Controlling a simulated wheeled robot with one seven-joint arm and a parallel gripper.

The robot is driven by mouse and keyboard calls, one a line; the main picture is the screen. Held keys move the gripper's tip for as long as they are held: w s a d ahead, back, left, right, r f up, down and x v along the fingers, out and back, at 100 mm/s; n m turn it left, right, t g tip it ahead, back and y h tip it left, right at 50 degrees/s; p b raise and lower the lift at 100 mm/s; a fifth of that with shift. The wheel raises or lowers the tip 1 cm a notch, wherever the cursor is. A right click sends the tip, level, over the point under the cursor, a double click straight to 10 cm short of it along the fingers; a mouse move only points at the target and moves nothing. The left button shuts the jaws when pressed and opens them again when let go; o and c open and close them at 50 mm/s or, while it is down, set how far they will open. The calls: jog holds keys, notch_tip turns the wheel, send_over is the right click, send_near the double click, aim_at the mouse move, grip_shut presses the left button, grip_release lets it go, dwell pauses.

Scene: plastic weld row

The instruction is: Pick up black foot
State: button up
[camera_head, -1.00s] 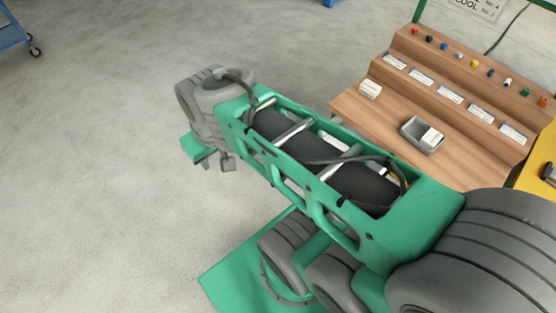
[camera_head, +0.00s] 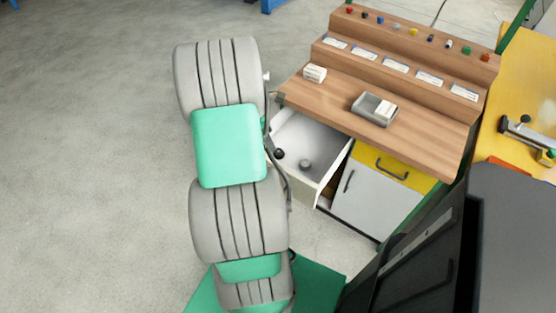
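A small round black piece (camera_head: 279,153), possibly the black foot, shows at the left side of an open white drawer (camera_head: 330,166), close to my arm. I cannot tell whether it lies in the drawer or is part of something else. A grey round piece (camera_head: 306,165) lies inside the drawer. Small dark pieces also stand in the row of coloured parts on the bench's top step, one near the left end (camera_head: 365,14). My gripper is not in view; my grey and green arm links hide the area left of the drawer.
The wooden stepped bench (camera_head: 330,92) carries white labels, a small white box (camera_head: 315,73) and a grey tray (camera_head: 374,108). A grey cabinet door (camera_head: 362,200) and a yellow drawer (camera_head: 375,160) sit below. A yellow table (camera_head: 530,75) is at right. Open floor lies left.

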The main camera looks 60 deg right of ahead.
aim_at(278, 151)
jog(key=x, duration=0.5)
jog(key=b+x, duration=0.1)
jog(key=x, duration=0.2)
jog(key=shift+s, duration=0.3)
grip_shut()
